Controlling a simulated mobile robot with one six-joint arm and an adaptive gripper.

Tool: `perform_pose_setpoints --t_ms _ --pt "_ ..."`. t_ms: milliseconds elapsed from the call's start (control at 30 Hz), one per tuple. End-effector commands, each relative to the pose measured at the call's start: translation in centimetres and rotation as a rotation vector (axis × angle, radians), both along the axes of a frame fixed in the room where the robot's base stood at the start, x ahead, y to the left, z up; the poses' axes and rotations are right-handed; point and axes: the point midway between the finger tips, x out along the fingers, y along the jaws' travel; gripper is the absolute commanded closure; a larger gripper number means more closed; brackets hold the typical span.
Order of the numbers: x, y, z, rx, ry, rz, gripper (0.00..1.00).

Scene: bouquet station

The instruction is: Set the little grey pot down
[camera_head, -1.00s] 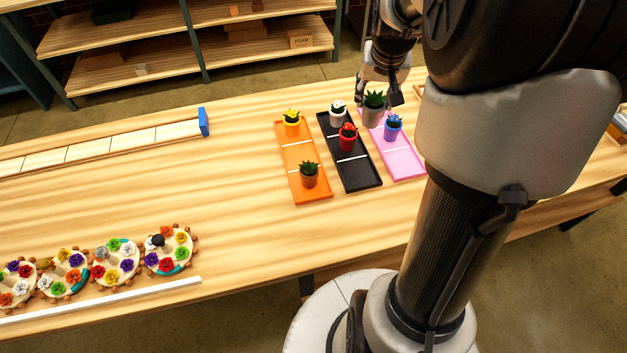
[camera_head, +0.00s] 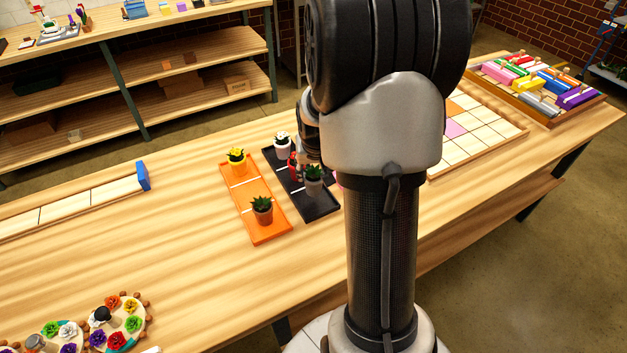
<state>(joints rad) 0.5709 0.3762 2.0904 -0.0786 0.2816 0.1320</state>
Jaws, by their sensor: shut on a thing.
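The little grey pot (camera_head: 314,187), with a spiky green plant, is at the near part of the black tray (camera_head: 322,211). I cannot tell whether it touches the tray or hangs just above it. My gripper (camera_head: 313,163) is shut on the pot, its fingers mostly hidden by my arm. A red pot (camera_head: 293,172) stands in the middle of the black tray, partly hidden behind my gripper.
Left of it, the orange tray (camera_head: 271,234) bears a pot with a yellow flower (camera_head: 238,167) and a brown pot (camera_head: 262,217). My arm hides most of the pink tray. A tiled board (camera_head: 490,130) and a crate of coloured items (camera_head: 540,85) lie right.

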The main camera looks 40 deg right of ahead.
Motion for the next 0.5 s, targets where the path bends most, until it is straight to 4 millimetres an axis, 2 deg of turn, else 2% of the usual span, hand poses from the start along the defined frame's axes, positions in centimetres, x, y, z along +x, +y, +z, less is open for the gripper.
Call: perform_pose_setpoints --t_ms 200,500 --pt "0.0 0.0 -3.5 0.001 0.002 0.002 1.0" --pt "0.0 0.0 -3.6 -0.001 -0.001 0.001 1.0"
